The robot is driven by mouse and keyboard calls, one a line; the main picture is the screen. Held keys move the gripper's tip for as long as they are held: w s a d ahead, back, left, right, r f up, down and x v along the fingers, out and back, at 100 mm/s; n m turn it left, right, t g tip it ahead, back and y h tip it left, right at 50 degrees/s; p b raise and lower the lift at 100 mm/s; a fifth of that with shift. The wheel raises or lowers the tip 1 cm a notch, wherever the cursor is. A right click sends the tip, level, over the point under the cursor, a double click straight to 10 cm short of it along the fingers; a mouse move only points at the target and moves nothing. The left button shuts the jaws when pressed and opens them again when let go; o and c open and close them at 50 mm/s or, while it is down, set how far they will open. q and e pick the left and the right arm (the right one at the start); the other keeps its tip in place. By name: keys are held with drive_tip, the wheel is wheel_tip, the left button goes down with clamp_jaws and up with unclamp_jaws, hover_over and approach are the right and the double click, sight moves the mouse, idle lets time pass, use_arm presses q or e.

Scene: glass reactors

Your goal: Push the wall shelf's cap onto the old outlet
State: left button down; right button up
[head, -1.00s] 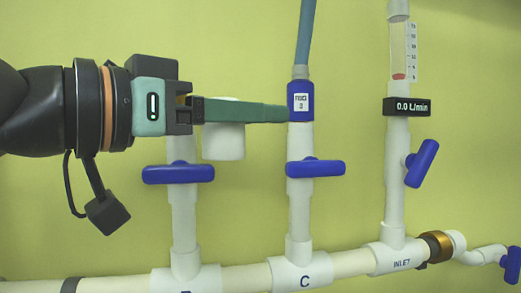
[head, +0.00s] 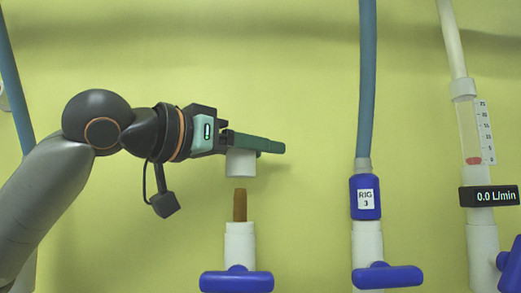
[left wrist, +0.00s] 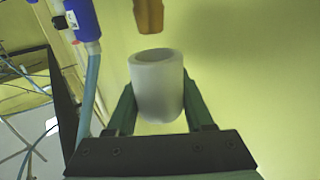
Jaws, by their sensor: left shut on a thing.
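My left gripper (head: 258,146) reaches in from the left, its green fingers shut on a white cylindrical cap (head: 240,163). The cap hangs upright below the fingers in the head view. Directly under it in that picture, a bare outlet with a brown stub (head: 240,205) stands upright on a white pipe (head: 240,245). A small gap shows between cap and stub. In the left wrist view the cap (left wrist: 158,88) sits between both fingers with its hollow open end showing, and the brown stub (left wrist: 148,15) is just beyond it, apart from it. My right gripper is not in view.
A blue valve handle (head: 237,281) crosses the outlet pipe below. To the right, a blue hose (head: 367,80) runs up from the RIG 3 connector (head: 365,197). A flow meter reading 0.0 L/min (head: 489,196) is farther right. The wall above the gripper is clear.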

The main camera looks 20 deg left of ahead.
use_arm(q)
drive_tip(key=shift+f+b, duration=1.9)
drive_tip(key=shift+f, duration=1.05)
idle(1.0)
drive_tip(key=shift+c, duration=1)
unclamp_jaws()
drive_tip(key=shift+s, duration=0.1)
drive_tip(key=b+v, duration=0.2)
drive_tip(key=v, duration=1)
drive_tip(key=shift+s, duration=0.25)
